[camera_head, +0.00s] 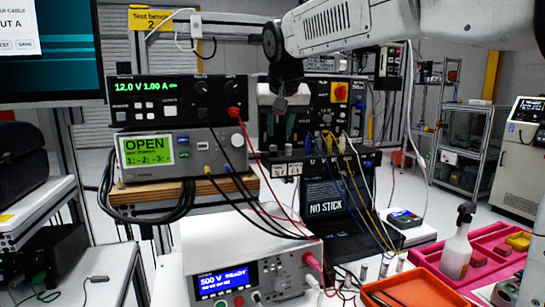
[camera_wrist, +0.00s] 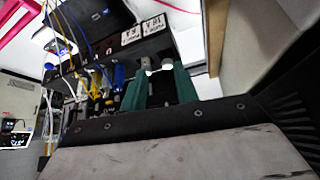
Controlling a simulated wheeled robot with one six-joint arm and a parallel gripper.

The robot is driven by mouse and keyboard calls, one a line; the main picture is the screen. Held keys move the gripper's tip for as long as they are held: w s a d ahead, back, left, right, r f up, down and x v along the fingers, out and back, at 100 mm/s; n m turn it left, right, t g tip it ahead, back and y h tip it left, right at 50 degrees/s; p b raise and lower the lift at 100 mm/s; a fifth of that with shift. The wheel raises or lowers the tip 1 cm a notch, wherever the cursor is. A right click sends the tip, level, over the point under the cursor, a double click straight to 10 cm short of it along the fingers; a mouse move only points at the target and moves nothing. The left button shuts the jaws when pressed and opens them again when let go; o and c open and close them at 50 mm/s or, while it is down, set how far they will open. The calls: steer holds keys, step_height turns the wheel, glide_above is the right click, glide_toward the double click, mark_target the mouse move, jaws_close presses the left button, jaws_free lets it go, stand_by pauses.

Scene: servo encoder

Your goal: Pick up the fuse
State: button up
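I cannot pick out a fuse with certainty. Two small pale caps (camera_head: 288,151) sit on the ledge above the white rating labels (camera_head: 288,170) in the head view. In the wrist view pale caps (camera_wrist: 167,64) show close to my fingertips, beside the labels (camera_wrist: 142,31). My gripper (camera_head: 280,136) hangs in front of the dark panel with its green fingers pointing down. In the wrist view my gripper (camera_wrist: 157,72) has its two green fingers apart with a dark gap between them. I see nothing clamped. Whether the fingers touch the caps is unclear.
Plugs and cables (camera_head: 330,142) crowd the panel right of my gripper. A power supply (camera_head: 175,101) and a meter (camera_head: 180,151) stand at left.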

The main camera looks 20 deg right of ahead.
mark_target(273, 146)
steer(key=w, duration=0.2)
steer(key=w+f, duration=0.1)
steer(key=shift+w+a, duration=0.2)
steer(key=shift+w, duration=0.2)
steer(key=x, duration=0.5)
steer(key=shift+w+d, duration=0.25)
steer(key=shift+w, duration=0.05)
jaws_close()
